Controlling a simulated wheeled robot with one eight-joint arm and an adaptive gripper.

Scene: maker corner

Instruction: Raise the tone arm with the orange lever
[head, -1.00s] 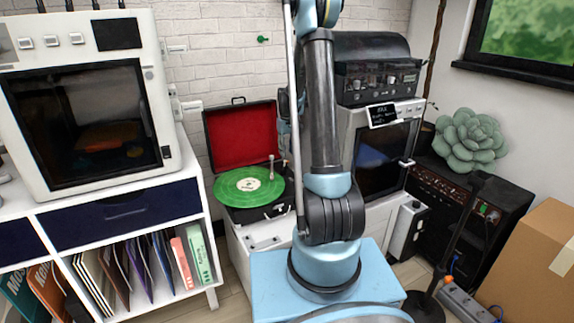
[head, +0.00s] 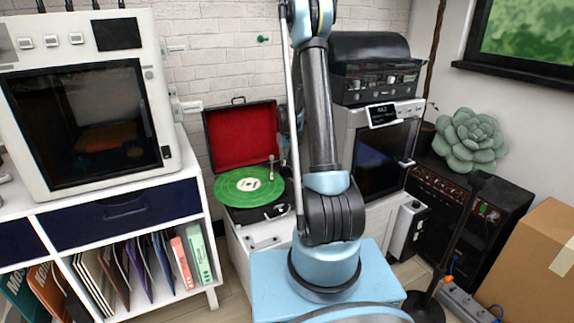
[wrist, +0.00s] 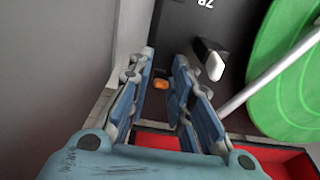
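The orange lever (wrist: 160,84) shows in the wrist view as a small orange piece on the dark deck, in the gap between my gripper's fingers. My gripper (wrist: 165,62) is open, one finger on each side of the lever in the picture; I cannot tell whether either touches it. The silver tone arm (wrist: 262,88) reaches over the green record (wrist: 285,75) to the right. In the head view the record player's tone arm (head: 271,168) stands at the right side of the green record (head: 248,186). My gripper is hidden behind my arm there.
The red open lid (head: 240,137) stands behind the record. A black block with a white end (wrist: 211,62) is right of my fingers in the wrist view. A white appliance (head: 385,150) stands right of the player, and a white shelf (head: 207,225) stands left.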

